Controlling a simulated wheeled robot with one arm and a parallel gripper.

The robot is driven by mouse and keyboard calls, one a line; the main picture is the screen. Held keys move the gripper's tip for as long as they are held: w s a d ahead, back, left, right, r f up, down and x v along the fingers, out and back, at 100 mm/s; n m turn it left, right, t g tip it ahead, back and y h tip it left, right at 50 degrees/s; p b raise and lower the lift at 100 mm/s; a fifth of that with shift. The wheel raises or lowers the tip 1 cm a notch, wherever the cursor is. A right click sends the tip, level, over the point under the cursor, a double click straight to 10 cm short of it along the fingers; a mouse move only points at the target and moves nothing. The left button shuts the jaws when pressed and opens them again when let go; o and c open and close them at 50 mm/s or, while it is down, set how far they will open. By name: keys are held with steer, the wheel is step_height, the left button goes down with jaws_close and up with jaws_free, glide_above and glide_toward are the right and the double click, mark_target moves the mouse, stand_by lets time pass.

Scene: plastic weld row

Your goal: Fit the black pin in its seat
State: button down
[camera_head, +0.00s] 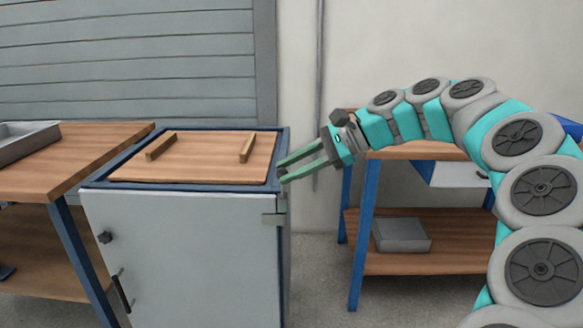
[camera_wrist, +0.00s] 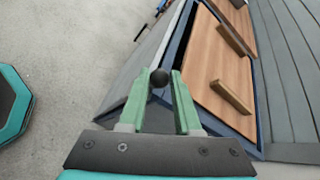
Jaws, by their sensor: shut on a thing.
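My gripper (camera_head: 281,172) reaches in from the right, its green fingers at the right edge of the cabinet top. In the wrist view my gripper (camera_wrist: 161,76) is shut on the black pin (camera_wrist: 159,77), whose round dark end shows between the fingertips. The rest of the pin is hidden, and I cannot tell its tilt. In the head view the pin cannot be made out between the fingers. I cannot make out the pin's seat in either view.
A grey cabinet (camera_head: 180,255) has a blue-rimmed top with a wooden board (camera_head: 200,168) bearing two wooden bars (camera_head: 161,147). A metal hinge (camera_head: 275,218) sits below my fingers. A wooden table (camera_head: 85,150) stands left, a blue-legged bench (camera_head: 357,235) right, with floor between.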

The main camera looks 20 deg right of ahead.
steer(key=shift+f, duration=0.25)
steer(key=shift+f, duration=0.35)
steer(key=shift+f, duration=0.35)
stand_by(0.7)
steer(key=shift+f, duration=0.4)
stand_by(1.0)
steer(key=c, duration=0.5)
jaws_free()
steer(key=o, duration=0.4)
